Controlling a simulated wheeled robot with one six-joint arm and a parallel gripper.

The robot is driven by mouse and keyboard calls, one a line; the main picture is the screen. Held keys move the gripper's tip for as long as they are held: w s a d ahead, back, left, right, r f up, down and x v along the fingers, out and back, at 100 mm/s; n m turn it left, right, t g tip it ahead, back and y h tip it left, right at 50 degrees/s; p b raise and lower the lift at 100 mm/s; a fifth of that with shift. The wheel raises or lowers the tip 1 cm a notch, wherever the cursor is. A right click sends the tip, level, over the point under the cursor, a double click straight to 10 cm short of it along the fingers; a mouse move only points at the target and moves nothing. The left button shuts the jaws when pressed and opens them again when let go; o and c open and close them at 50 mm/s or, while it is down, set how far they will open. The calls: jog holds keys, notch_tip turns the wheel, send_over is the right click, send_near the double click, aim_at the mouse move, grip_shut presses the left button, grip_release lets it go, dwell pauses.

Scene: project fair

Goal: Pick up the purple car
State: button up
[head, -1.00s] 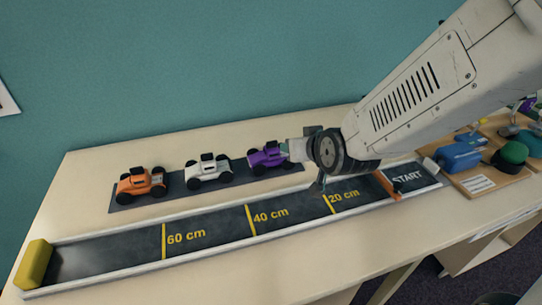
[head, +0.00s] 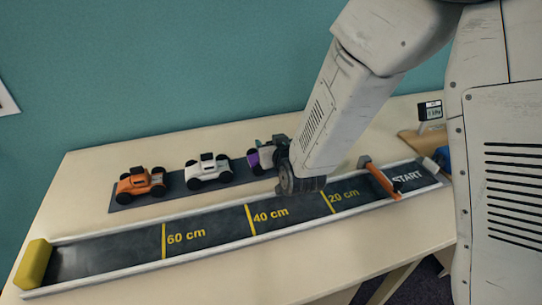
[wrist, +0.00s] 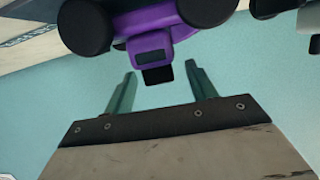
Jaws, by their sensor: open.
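The purple car (head: 254,164) stands at the right end of the dark strip (head: 176,189), partly hidden behind my gripper (head: 270,156) in the head view. In the wrist view the purple car (wrist: 150,22) is at the top of the picture, cut off by its edge. My gripper (wrist: 161,84) is open there. Its two fingers are apart, one to each side of the car's purple rear part and dark end piece. Nothing is gripped. I cannot tell whether the fingers touch the car.
A white car (head: 208,171) and an orange car (head: 141,183) stand left of it on the strip. In front runs a walled track (head: 205,238) with a yellow end block (head: 33,266) and an orange gate (head: 380,181). A small display (head: 430,111) stands at right.

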jog(key=shift+w+f, duration=0.1)
jog(key=shift+w, duration=0.25)
jog(key=c, duration=1.1)
